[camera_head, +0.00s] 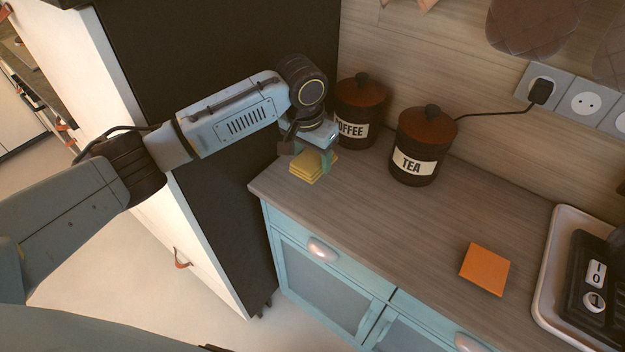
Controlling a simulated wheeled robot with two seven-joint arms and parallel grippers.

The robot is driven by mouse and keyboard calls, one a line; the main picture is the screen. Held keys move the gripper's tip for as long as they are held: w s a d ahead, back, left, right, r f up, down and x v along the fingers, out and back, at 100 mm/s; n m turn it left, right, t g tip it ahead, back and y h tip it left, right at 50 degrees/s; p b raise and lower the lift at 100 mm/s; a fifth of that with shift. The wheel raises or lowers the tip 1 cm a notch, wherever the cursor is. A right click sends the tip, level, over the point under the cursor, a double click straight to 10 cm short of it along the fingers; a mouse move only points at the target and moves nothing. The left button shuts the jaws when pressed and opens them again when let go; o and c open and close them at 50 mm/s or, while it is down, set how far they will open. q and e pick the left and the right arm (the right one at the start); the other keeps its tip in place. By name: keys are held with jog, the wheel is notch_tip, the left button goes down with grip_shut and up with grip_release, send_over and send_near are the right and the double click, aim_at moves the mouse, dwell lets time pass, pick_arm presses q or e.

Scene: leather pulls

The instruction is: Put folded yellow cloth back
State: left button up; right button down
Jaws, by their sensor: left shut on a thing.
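The folded yellow cloth (306,169) is at the left end of the wooden counter (390,200), close to its left edge. My left gripper (312,158) points down over the cloth and is shut on it. The gripper's fingers partly cover the cloth. I cannot tell whether the cloth rests on the counter or is just above it. My right gripper is not in view.
A coffee canister (360,108) stands just behind my left gripper, and a tea canister (422,150) stands to its right. An orange folded cloth (485,269) lies farther right, near a white tray (546,283). The counter's middle is clear.

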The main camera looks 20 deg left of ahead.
aim_at(313, 186)
pick_arm(q)
notch_tip(313, 186, down, 7)
jog(key=shift+r+b, duration=0.15)
jog(key=shift+b, duration=0.2)
jog(key=shift+f, duration=0.25)
jog(key=o, duration=0.9)
jog(key=shift+r, duration=0.15)
jog(key=r, duration=0.4)
jog(key=s+r+p, duration=0.1)
jog(key=r, duration=0.7)
jog(key=shift+s+a+p, duration=0.3)
jog(key=shift+p, duration=0.05)
